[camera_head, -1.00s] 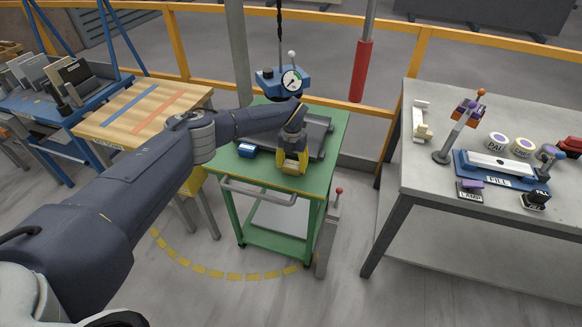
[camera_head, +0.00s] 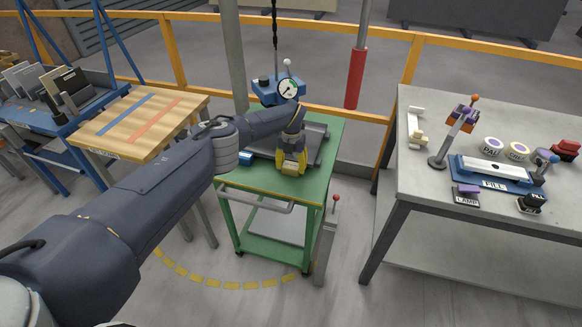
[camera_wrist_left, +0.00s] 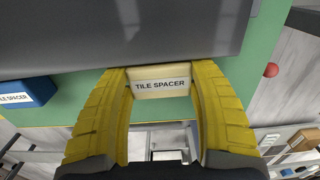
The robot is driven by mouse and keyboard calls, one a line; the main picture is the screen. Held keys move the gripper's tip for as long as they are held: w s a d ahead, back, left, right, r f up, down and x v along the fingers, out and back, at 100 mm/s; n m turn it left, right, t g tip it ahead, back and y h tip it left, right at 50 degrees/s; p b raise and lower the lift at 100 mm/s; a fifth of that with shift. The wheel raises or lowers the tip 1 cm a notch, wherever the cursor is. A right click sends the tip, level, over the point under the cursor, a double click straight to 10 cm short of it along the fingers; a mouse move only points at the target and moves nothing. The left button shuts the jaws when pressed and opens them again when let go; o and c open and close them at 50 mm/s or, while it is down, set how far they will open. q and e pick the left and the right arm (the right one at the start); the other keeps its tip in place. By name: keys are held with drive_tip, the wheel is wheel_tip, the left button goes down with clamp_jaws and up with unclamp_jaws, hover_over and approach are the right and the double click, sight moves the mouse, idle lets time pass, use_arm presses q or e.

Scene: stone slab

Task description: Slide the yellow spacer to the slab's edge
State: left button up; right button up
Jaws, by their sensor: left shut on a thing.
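The pale yellow spacer (camera_wrist_left: 160,84), labelled "TILE SPACER", shows in the left wrist view. It lies on the green cart top, close against the near edge of the dark slab (camera_wrist_left: 140,30). I cannot tell whether they touch. My left gripper (camera_wrist_left: 160,92) has its yellow fingers on both sides of the spacer and is shut on it. In the head view my left gripper (camera_head: 291,163) points down at the near side of the slab (camera_head: 315,137), and arm and fingers hide part of it. My right gripper is not in view.
A blue spacer (camera_wrist_left: 28,92) lies left of the yellow one on the green cart (camera_head: 265,181). A blue device with a dial gauge (camera_head: 279,88) hangs behind the slab. A wooden-topped bench (camera_head: 135,122) is to the left, a grey table (camera_head: 425,180) to the right.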

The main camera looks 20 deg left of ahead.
use_arm(q)
drive_tip(key=o, duration=1.3)
drive_tip(key=shift+c, duration=0.2)
